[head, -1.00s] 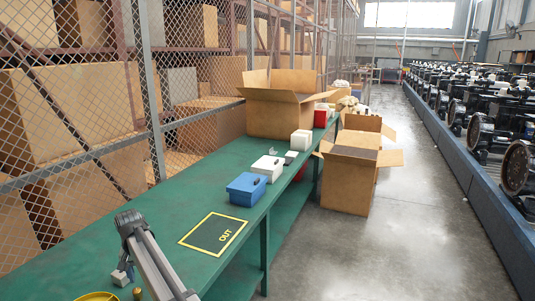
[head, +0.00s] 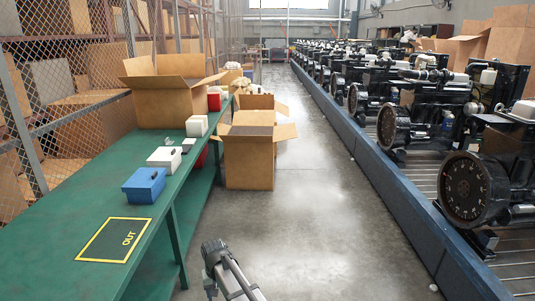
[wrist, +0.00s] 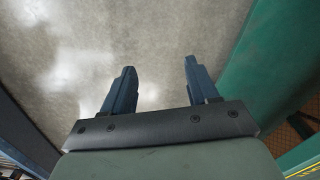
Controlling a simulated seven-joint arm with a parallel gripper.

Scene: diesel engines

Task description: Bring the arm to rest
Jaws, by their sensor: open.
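My gripper (wrist: 160,75) is open and empty in the wrist view, its two dark fingers apart above the grey concrete floor (wrist: 70,50). In the head view my arm shows at the bottom centre, over the floor to the right of the green bench (head: 60,225); the fingertips cannot be made out there. The bench's green side also shows at the right of the wrist view. Nothing touches the fingers.
On the bench are a black OUT mat (head: 115,240), a blue box (head: 144,186), white boxes (head: 164,158) and a large open carton (head: 165,98). Another open carton (head: 250,160) stands on the floor. Engines (head: 465,185) line the right.

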